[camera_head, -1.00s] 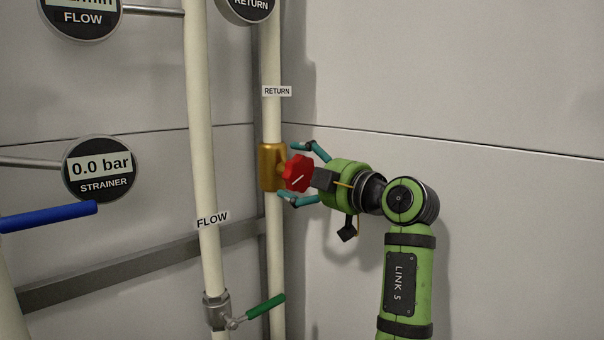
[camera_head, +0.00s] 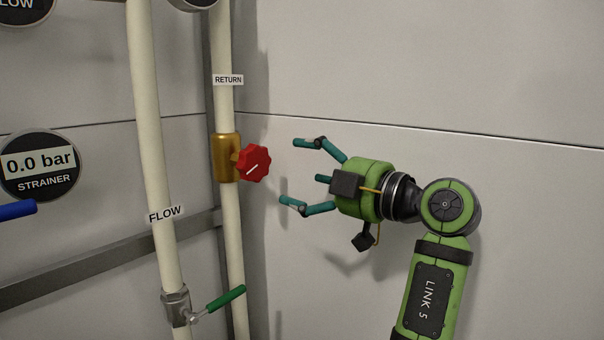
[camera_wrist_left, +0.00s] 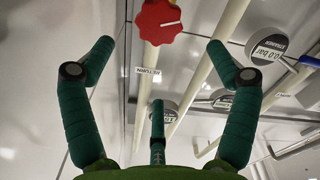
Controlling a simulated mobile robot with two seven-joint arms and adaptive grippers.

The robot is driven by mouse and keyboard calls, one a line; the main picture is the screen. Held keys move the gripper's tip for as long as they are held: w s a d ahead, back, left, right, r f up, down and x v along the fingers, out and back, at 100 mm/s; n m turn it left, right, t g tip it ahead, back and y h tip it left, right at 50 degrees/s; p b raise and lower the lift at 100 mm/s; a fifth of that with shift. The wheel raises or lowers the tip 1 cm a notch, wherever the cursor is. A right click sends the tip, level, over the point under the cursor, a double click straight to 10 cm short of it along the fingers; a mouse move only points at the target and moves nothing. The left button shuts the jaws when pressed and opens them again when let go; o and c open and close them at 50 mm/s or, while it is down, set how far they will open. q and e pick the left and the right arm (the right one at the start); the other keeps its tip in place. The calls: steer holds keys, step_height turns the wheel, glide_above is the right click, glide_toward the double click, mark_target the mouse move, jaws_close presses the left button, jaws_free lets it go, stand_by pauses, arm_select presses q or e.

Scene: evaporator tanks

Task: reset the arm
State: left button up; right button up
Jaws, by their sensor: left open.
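My left gripper (camera_head: 295,174) has a green body and teal fingers. It is open and empty, to the right of the red knob (camera_head: 253,163) and clear of it. The knob sits on a brass valve body (camera_head: 226,158) on the RETURN pipe (camera_head: 223,112). In the left wrist view the open fingers (camera_wrist_left: 158,62) spread at both sides, with a third finger low in the middle. The red knob (camera_wrist_left: 159,21) shows at the top, beyond the fingertips. My right gripper is not in view.
The FLOW pipe (camera_head: 152,150) stands to the left, with a green lever valve (camera_head: 217,299) low on it. A STRAINER gauge (camera_head: 40,165) reads 0.0 bar at the far left, above a blue handle (camera_head: 15,210). Bare wall (camera_head: 480,80) lies to the right.

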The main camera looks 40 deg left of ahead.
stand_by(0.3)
arm_select(q)
step_height(320, 180, down, 35)
steer(key=a+m+t+h, duration=0.2)
steer(key=m+t+h, duration=0.45)
steer(key=m, duration=0.75)
steer(key=s+d+f+m+g+h, duration=0.2)
steer(key=s+d+f+m+h, duration=0.2)
steer(key=s+f+m+h, duration=0.55)
steer(key=s+d+f+m+g+h, duration=0.1)
steer(key=s+d+f+m, duration=0.1)
steer(key=s+d+f, duration=0.4)
steer(key=s+d+f+m+g+h, duration=0.1)
steer(key=s+d+f+m+g, duration=0.15)
steer(key=s, duration=0.55)
step_height(320, 180, down, 24)
steer(key=s+n, duration=0.1)
steer(key=s, duration=0.1)
steer(key=s+a+f+g, duration=0.1)
steer(key=s+a+f, duration=0.1)
steer(key=s+f, duration=1.1)
steer(key=s, duration=0.2)
steer(key=shift+s+a+f+g, duration=0.25)
steer(key=shift+s+f+g, duration=0.05)
steer(key=shift+s+f, duration=0.1)
